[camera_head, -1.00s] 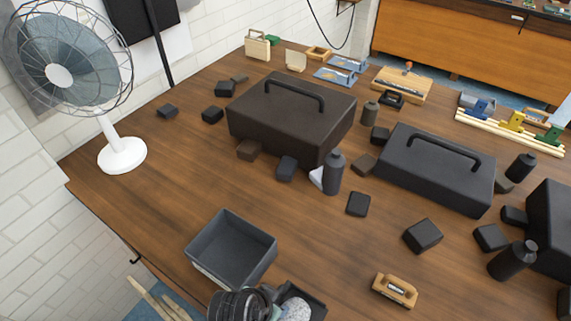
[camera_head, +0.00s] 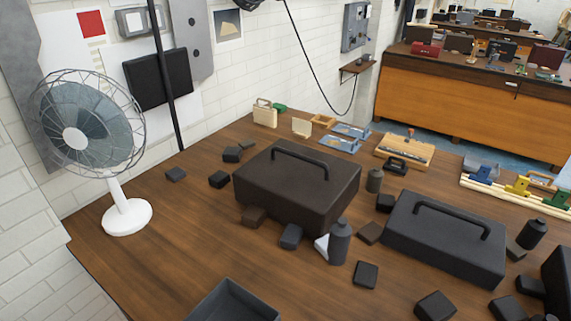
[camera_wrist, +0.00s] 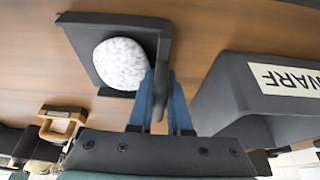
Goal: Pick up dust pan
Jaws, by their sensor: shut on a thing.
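The dust pan (camera_wrist: 120,20) shows in the wrist view as a dark grey, shallow, square-edged tray at top centre. A white speckled round thing (camera_wrist: 122,64) lies in it. My gripper (camera_wrist: 162,80), with blue fingers, is shut on a thin dark grey part at the pan's near side, which looks like its handle. Part of the grasp is hidden between the fingers. In the head view now, neither the dust pan nor my gripper is in frame.
A dark open bin (camera_wrist: 230,80) with a white label stands just right of my gripper; the bin (camera_head: 228,303) also shows at the head view's bottom edge. A wooden-handled item (camera_wrist: 62,120) lies left. Black toolboxes (camera_head: 298,190) and a fan (camera_head: 128,215) stand farther back.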

